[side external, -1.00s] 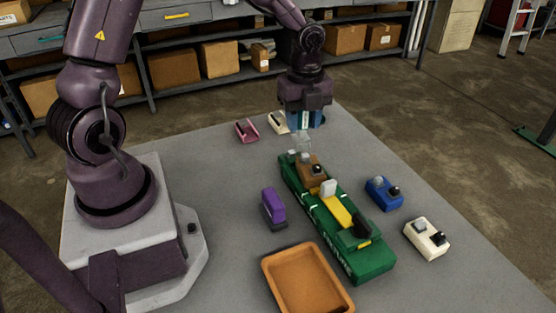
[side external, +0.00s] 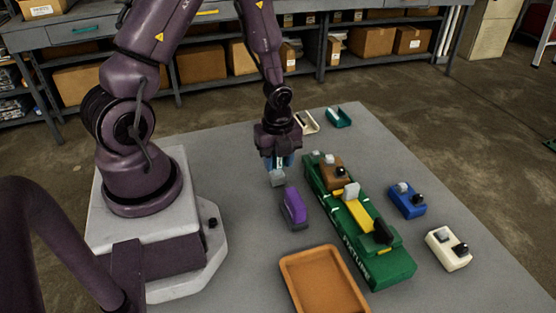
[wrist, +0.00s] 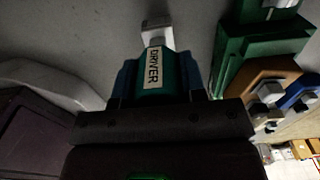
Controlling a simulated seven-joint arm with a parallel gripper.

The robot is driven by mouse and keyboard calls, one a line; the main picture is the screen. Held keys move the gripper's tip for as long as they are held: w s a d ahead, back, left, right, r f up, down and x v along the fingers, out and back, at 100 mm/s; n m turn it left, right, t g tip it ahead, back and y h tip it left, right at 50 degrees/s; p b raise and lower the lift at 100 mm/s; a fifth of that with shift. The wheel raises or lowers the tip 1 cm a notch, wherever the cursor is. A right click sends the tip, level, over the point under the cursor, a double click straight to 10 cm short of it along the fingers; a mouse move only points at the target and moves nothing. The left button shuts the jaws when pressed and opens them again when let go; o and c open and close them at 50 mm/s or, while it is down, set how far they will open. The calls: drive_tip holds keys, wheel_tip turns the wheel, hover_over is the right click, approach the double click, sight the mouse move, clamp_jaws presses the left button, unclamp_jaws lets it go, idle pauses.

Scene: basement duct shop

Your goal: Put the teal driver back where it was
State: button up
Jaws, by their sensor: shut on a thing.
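My gripper (side external: 279,160) is shut on the teal driver, a block with a pale grey tip (side external: 278,179) pointing down. In the wrist view the driver (wrist: 154,72) sits between the blue fingers and carries a DRIVER label. It is held above the table, left of the green fixture's far end and behind the purple block. An open teal cradle (side external: 339,117) stands empty at the back of the table, to the right of my gripper. A cream cradle (side external: 309,123) stands to its left.
The green fixture (side external: 392,273) carries a brown block (side external: 333,174) and a yellow strip (side external: 357,212). A purple block (side external: 293,207) and an orange tray (side external: 322,283) are in front. Blue (side external: 406,200) and cream (side external: 448,248) blocks stand to the right.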

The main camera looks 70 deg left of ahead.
drive_tip(key=shift+f, duration=0.2)
drive_tip(key=o, duration=0.9)
drive_tip(key=shift+o, duration=0.2)
drive_tip(key=shift+r, duration=0.1)
wheel_tip(320, 180, up, 11)
drive_tip(key=shift+r, duration=0.65)
drive_tip(key=s+d+r+n+t, duration=0.2)
drive_tip(key=d+r+n, duration=0.3)
drive_tip(key=r+n, duration=0.3)
drive_tip(key=s+d+r+n+t, duration=0.3)
drive_tip(key=s+d+r+n, duration=0.2)
drive_tip(key=r+n, duration=0.4)
drive_tip(key=shift+s+d+r+n+t, duration=0.2)
drive_tip(key=shift+r+n+t, duration=0.1)
drive_tip(key=shift+n, duration=0.2)
